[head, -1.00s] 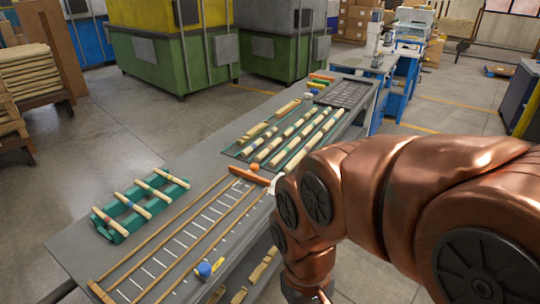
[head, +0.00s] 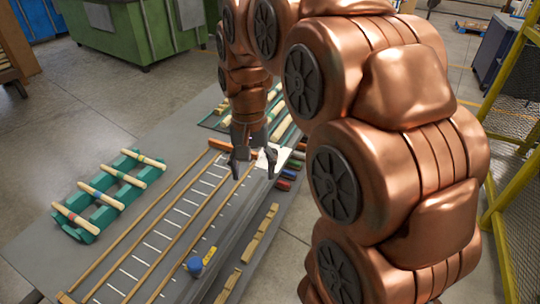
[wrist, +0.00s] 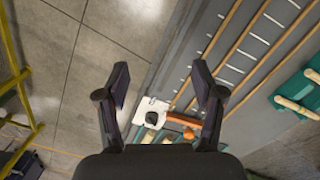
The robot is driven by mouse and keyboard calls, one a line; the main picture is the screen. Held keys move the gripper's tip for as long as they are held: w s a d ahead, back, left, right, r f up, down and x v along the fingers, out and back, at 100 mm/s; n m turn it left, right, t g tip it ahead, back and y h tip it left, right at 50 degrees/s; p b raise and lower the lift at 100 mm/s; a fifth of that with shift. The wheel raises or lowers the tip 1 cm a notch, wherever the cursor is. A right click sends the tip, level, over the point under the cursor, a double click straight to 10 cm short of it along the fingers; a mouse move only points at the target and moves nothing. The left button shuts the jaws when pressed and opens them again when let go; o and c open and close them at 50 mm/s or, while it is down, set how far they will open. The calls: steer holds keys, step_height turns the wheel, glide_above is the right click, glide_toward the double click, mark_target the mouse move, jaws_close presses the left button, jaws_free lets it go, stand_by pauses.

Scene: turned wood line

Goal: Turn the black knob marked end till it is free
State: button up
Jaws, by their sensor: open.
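A black knob (wrist: 151,117) shows in the wrist view on a small white plate (wrist: 147,106), between my fingers and nearer the palm in the picture. Its marking is too small to read. The white plate also shows in the head view (head: 267,159), partly behind my gripper; the knob cannot be made out there. My gripper (head: 252,173) points down above the bench, beside the orange-brown wooden bar. In the wrist view my gripper (wrist: 160,82) has its two dark fingers wide apart with nothing between the tips. The fingers appear apart from the knob.
The orange-brown bar (head: 218,145) lies at the end of the wooden rails. A green rack (head: 98,205) with turned sticks stands at left. A blue knob-like piece (head: 194,266) sits near the bench's front edge. A yellow fence (head: 505,130) stands at right.

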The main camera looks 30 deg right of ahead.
steer(key=w+d+f+m+b, duration=0.2)
steer(key=w+d, duration=0.3)
steer(key=w, duration=0.1)
steer(key=w+d+f+m+b, duration=0.1)
steer(key=w+d+f+m, duration=0.1)
steer(key=w+d+m, duration=0.3)
steer(key=m+t+b, duration=0.1)
steer(key=m+b, duration=0.1)
glide_above(272, 149)
step_height(272, 149, down, 3)
steer(key=shift+f, duration=0.15)
steer(key=shift+d+f, duration=0.1)
steer(key=shift+f, duration=0.05)
steer(key=shift+f+p, duration=0.3)
steer(key=shift+f, duration=3.45)
steer(key=shift+c, duration=0.3)
